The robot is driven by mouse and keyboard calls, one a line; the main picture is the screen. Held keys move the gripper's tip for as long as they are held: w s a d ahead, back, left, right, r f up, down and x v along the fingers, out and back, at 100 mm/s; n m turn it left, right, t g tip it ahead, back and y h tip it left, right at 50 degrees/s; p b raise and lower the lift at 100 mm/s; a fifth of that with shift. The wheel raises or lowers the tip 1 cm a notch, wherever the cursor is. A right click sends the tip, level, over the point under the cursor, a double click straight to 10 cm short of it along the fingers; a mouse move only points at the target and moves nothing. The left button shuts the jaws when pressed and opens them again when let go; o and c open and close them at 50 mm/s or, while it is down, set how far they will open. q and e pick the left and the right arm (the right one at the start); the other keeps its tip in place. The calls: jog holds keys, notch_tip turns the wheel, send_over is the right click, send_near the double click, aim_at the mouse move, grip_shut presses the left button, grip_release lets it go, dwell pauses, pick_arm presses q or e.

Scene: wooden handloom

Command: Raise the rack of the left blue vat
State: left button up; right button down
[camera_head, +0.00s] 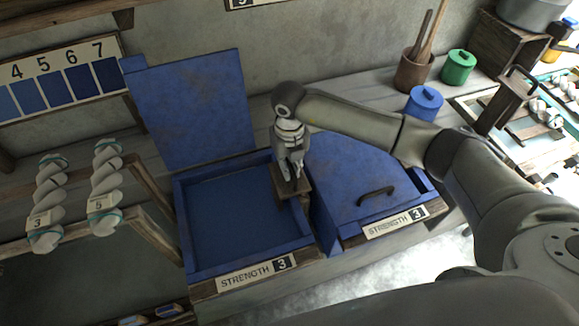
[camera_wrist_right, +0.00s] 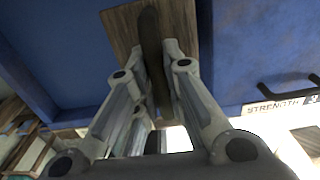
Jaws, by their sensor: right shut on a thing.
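The left blue vat (camera_head: 184,232) stands open, with its blue lid (camera_head: 195,110) upright at the back. Dark blue liquid (camera_head: 232,217) fills it. The rack's small wooden plate (camera_head: 290,190) shows at the vat's right side; the rest of the rack is hidden. My right gripper (camera_head: 291,172) points down at this plate. In the right wrist view, my right gripper (camera_wrist_right: 157,55) is shut on a dark upright handle (camera_wrist_right: 152,40) in front of the wooden plate (camera_wrist_right: 124,28). My left gripper is not in view.
The right blue vat (camera_head: 350,178) is closed, with a dark handle (camera_head: 376,195) on its lid. Numbered white skeins (camera_head: 47,195) hang at the left. A blue pot (camera_head: 424,104), a green pot (camera_head: 458,67) and a brown pot (camera_head: 413,72) stand behind my right arm.

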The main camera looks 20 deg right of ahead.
notch_tip(320, 180, up, 10)
jog(key=p, duration=0.5)
jog(key=shift+f+p, duration=0.1)
jog(key=shift+p, duration=0.2)
notch_tip(320, 180, up, 2)
jog(key=shift+w+r+p, duration=0.15)
jog(key=shift+r+p, duration=0.1)
jog(key=shift+p, duration=0.4)
jog(key=c, duration=1.3)
grip_release()
jog(key=o, duration=1.1)
jog(key=shift+c, duration=0.2)
